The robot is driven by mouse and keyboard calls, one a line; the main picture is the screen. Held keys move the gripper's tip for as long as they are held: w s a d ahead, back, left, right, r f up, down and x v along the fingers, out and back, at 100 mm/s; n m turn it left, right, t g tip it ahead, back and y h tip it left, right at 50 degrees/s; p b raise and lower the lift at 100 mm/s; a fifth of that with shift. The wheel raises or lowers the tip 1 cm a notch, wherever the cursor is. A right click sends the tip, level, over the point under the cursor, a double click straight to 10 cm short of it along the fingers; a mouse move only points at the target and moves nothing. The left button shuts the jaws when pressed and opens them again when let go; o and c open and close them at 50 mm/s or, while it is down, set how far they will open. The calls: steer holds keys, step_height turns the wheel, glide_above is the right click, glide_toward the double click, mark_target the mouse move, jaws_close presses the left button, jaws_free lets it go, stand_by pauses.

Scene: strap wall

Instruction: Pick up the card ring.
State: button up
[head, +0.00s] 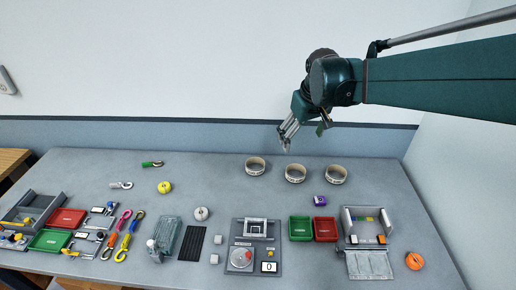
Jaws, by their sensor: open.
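I cannot tell which one the task means. My gripper (287,146) is open and empty in the head view. It appears above and behind the left and middle rings, apart from them, with its fingers angled down.
Green (301,240) and red (326,240) trays, a grey device (268,226) and an orange ball-like object (414,261) are farther forward. Hooks and bins crowd the left. The table's back right is clear.

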steer(key=w+a+f+n+g, duration=0.1)
steer(key=w+a+f, duration=0.4)
steer(key=w, duration=0.2)
steer(key=w+a+f+n+g, duration=0.1)
steer(key=w+a+f, duration=0.35)
steer(key=w, duration=0.25)
steer(key=n+g, duration=0.2)
steer(key=n, duration=0.1)
glide_above(254, 168)
step_height(254, 168, down, 17)
steer(key=shift+s+a+h, duration=0.15)
steer(key=shift+s+h, duration=0.15)
steer(key=shift+r, duration=0.1)
steer(key=shift+f, duration=1.3)
steer(key=shift+w+f, duration=0.15)
steer(key=shift+f, duration=2.45)
